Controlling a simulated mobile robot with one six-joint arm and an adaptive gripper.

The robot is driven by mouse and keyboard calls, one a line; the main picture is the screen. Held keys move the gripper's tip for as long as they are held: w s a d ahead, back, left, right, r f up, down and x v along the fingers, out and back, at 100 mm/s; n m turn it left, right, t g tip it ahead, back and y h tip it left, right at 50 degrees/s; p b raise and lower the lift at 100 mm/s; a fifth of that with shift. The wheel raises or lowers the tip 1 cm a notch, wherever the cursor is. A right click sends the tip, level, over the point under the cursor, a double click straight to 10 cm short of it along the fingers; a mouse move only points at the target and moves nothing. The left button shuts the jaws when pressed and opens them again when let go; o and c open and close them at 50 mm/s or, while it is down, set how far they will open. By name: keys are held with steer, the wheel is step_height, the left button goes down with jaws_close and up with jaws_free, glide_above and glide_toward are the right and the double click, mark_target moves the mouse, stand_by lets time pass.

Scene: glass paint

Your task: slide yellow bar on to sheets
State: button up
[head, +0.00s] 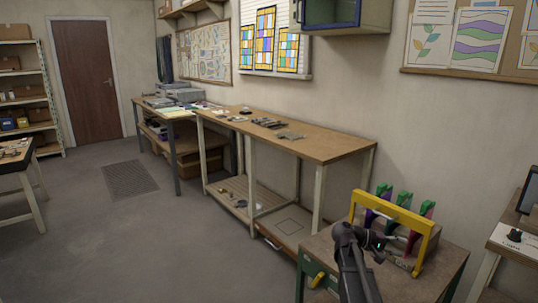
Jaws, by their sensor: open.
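A yellow bar (397,211) forms the top of a yellow frame on the small bench at the lower right. Upright purple, red and green pieces with green tops (404,199) stand close behind it; I cannot tell whether they are sheets. My gripper (391,239) is at the end of my dark arm, low in front of the frame. It is open and appears to hold nothing. The fingertips are small and partly hidden against the frame, so I cannot tell whether they touch it. Pale yellowish sheets (174,113) lie on the far workbench.
The small bench (318,246) has a green frame. A long wooden workbench (335,146) with several small items runs along the wall behind it. A side table (514,240) stands at the right edge.

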steer(key=s+a+f+t+y, duration=0.2)
steer(key=s+a+f+y, duration=0.65)
steer(key=a+f, duration=0.25)
steer(key=s+a+f+y, duration=0.3)
steer(key=s+a+y, duration=0.45)
steer(key=a, duration=0.55)
step_height(320, 180, up, 25)
steer(key=p, duration=2.5)
steer(key=shift+f+h, duration=0.15)
steer(key=shift+h, duration=0.15)
steer(key=shift+s, duration=0.1)
